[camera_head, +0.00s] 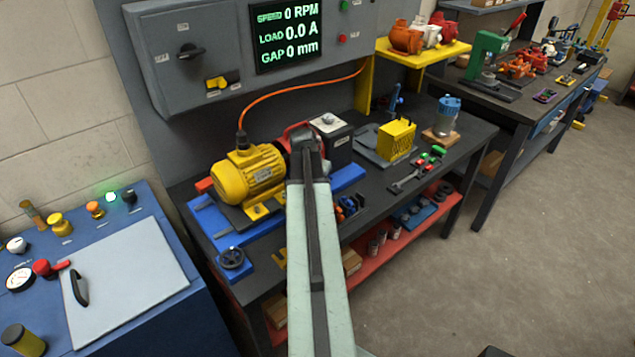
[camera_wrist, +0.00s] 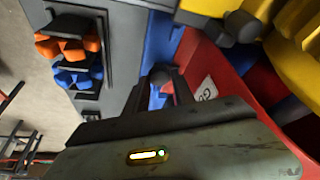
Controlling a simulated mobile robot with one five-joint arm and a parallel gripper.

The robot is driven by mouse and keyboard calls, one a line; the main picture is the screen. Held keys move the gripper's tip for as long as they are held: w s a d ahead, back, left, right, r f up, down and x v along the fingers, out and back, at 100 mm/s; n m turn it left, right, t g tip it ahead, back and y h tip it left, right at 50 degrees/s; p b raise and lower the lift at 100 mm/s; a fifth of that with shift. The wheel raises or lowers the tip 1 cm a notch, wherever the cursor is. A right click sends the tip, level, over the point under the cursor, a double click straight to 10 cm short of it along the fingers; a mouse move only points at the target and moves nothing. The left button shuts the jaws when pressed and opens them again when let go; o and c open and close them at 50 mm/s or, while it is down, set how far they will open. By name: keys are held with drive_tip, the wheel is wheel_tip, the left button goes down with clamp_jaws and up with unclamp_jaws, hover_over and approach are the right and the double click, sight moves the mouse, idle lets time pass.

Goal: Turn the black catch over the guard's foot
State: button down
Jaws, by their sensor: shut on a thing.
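The red guard (camera_head: 298,129) sits between the yellow motor (camera_head: 245,178) and a dark box-shaped unit (camera_head: 336,145); my arm hides most of it in the head view. In the wrist view, the red guard (camera_wrist: 228,65) fills the right and carries a white tag. My gripper (camera_wrist: 163,84) is beside the guard's lower edge, over the blue base rail (camera_wrist: 163,45). It is shut on a small dark round-ended piece, seemingly the black catch (camera_wrist: 160,76). The fingers hide most of the catch, and I cannot tell how it lies over the guard's foot.
Orange and blue clamp-like parts (camera_wrist: 72,62) lie to the left in the wrist view. A yellow slotted box (camera_head: 397,137) and a blue-topped jar (camera_head: 446,115) stand farther right on the bench. The grey panel above reads 0 RPM. Open floor (camera_head: 500,270) lies right of the bench.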

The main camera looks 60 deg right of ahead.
drive_tip(key=c, duration=1.1)
unclamp_jaws()
drive_tip(key=p+v, duration=0.7)
drive_tip(key=shift+a+r, duration=0.2)
drive_tip(key=shift+r, duration=0.15)
